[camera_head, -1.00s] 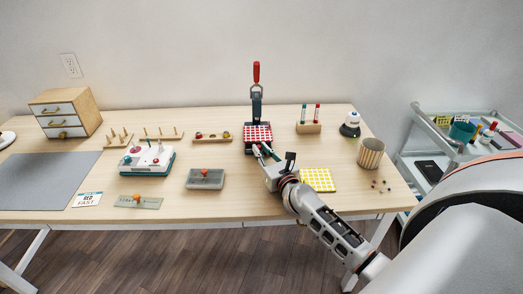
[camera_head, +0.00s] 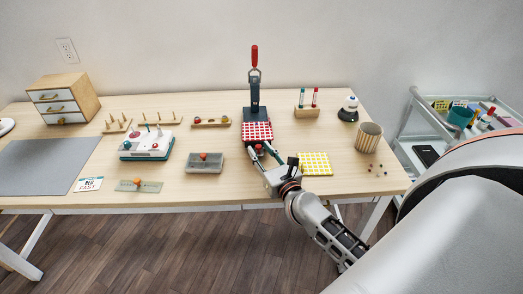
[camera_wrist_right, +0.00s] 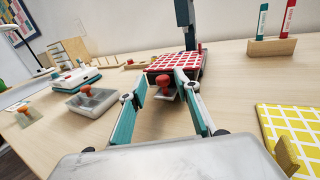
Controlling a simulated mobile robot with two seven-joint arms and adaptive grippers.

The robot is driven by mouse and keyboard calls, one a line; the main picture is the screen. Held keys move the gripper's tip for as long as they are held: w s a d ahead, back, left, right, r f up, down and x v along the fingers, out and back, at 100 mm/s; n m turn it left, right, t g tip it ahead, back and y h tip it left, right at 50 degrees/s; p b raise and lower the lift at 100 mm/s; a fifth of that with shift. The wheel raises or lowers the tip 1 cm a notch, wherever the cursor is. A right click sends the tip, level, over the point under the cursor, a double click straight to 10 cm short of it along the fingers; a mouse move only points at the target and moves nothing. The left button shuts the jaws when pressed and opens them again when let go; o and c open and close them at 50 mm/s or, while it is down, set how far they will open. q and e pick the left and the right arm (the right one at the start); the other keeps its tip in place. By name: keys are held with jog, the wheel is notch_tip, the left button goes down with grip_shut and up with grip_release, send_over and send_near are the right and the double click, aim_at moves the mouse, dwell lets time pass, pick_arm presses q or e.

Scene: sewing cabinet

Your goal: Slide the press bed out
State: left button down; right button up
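The press (camera_head: 255,100) stands upright near the back of the table, with a dark column and a red-tipped lever. Its bed, topped with a red-and-white checked cloth (camera_head: 257,131), juts out toward the front of the dark base. A red knob (camera_wrist_right: 166,82) sits on a small metal mount at the bed's front. My right gripper (camera_wrist_right: 161,82) is open, its teal fingertips on either side of the knob, with a slim gap on the left and the right tip overlapping its edge. My left gripper is not in view.
A yellow checked cloth (camera_head: 316,164) lies right of my gripper. A grey tray (camera_head: 205,163) with an orange knob is to the left. A rack with two tubes (camera_head: 307,112) and a ribbed cup (camera_head: 368,137) stand to the right.

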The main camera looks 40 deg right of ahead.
jog(key=s, duration=0.4)
jog(key=s+a, duration=0.1)
jog(key=s, duration=0.7)
jog(key=shift+a, duration=0.35)
jog(key=shift+w, duration=0.1)
